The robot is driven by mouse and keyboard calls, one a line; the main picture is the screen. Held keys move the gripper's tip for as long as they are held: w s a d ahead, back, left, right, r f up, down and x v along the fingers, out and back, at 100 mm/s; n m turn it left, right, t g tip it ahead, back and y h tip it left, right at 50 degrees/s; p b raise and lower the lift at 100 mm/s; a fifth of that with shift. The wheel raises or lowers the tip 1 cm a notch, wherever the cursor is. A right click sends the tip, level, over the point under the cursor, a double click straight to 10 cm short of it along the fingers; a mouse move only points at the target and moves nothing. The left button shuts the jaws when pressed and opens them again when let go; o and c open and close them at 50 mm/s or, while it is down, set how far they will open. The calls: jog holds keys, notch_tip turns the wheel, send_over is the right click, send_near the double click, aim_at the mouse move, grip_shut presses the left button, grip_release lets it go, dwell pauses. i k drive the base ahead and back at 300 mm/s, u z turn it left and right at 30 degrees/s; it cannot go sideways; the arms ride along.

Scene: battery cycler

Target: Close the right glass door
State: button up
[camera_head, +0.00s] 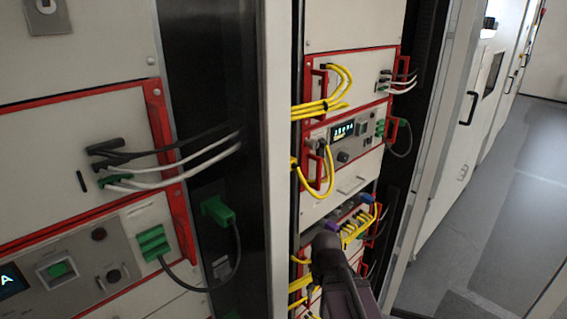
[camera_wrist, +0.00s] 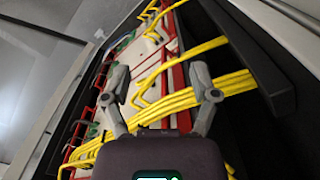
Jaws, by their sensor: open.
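The right bay of the cabinet is open in the head view. A pale slanted frame (camera_head: 437,135) along its right side looks like the right glass door standing open; its glass is hard to make out. A pale frame strip also shows at the left of the wrist view (camera_wrist: 58,105), but I cannot tell for sure that it is the door. My gripper (camera_wrist: 160,78) is open and empty, its two fingers apart in front of the yellow cables. In the head view my dark wrist reaches up at the lower middle, and the fingertips cannot be made out.
Yellow cables (camera_head: 322,108) loop out from the red-handled instrument units (camera_head: 347,72) in the right bay. A pale upright post (camera_head: 279,150) divides the bays. A dark bar (camera_wrist: 262,70) is close by in the wrist view. Grey floor (camera_head: 500,200) lies clear at the right.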

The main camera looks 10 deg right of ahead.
aim_at(555, 292)
jog(key=u, duration=0.2)
jog(key=k, duration=0.6)
jog(key=z, duration=2.5)
jog(key=i, duration=0.55)
